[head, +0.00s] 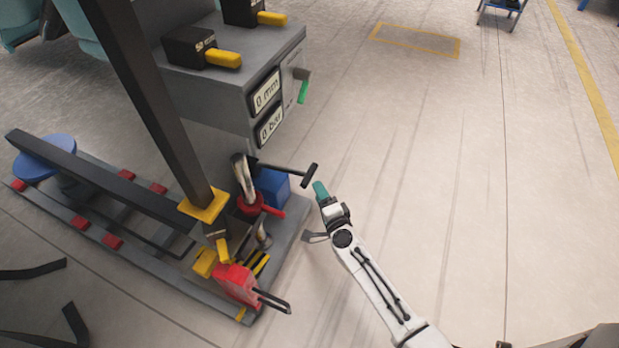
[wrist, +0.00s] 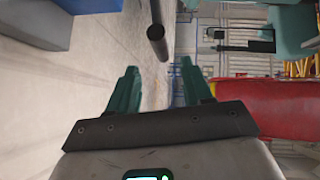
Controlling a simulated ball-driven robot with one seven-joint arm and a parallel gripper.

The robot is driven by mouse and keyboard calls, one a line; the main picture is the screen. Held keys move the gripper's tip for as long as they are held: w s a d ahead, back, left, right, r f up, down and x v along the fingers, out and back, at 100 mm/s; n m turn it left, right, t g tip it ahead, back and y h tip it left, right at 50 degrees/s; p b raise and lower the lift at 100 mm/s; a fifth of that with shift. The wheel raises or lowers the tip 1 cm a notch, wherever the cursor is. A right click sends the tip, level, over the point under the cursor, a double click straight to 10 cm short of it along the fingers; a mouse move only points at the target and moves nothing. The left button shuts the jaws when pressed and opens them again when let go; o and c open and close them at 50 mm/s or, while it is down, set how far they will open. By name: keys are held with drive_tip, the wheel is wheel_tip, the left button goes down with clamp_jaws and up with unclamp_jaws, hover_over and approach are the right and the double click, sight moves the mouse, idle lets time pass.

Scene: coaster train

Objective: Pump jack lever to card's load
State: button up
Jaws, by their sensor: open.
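The jack lever (head: 288,170) is a dark bar with a T-shaped grip, reaching right from beside the blue pump box (head: 272,188). In the wrist view the dark round grip (wrist: 157,35) stands ahead, roughly between the fingertips. My gripper (head: 320,189), with teal fingers, is just below and right of the lever's grip in the head view. In the wrist view my gripper (wrist: 159,68) is open and empty, seemingly short of the bar. The upper display (head: 267,91) reads 0 mm and the lower display (head: 271,124) reads 0 bar. No load card can be made out.
A grey cabinet (head: 225,85) carries two black blocks with yellow handles, one marked 50 (head: 200,50). A red part (head: 237,282) with a dark fork sits at the base's front. A dark slanted post (head: 150,90) rises left.

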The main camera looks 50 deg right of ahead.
sight(310, 174)
drive_tip(key=b+x, duration=0.2)
drive_tip(key=x, duration=0.7)
clamp_jaws()
idle(0.5)
